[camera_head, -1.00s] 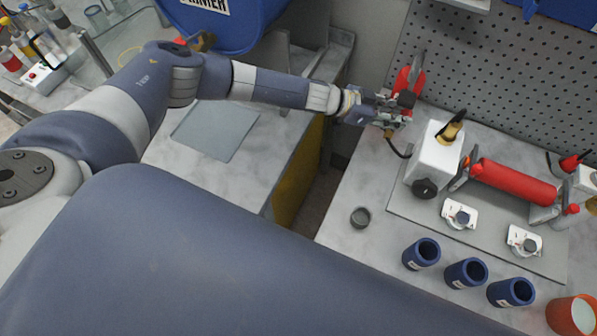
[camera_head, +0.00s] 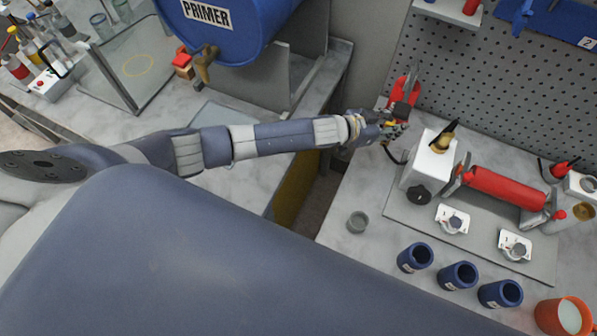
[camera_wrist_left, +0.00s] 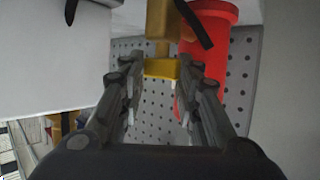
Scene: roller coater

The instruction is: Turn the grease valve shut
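A yellow valve-like fitting (camera_wrist_left: 160,67) shows in the left wrist view, its lower bar between my left fingertips. I take it as the grease valve; a dark strap-like piece crosses its upper part. A red cylinder (camera_wrist_left: 207,50) stands right behind it and also shows in the head view (camera_head: 403,90). My left gripper (camera_wrist_left: 160,78) is open, with a finger on each side of the yellow bar; I cannot tell whether they touch it. In the head view my left gripper (camera_head: 396,126) mostly hides the fitting, left of the white box (camera_head: 425,168). My right gripper is not in view.
A red roller (camera_head: 505,186) lies right of the white box. The pegboard (camera_head: 490,85) rises behind.

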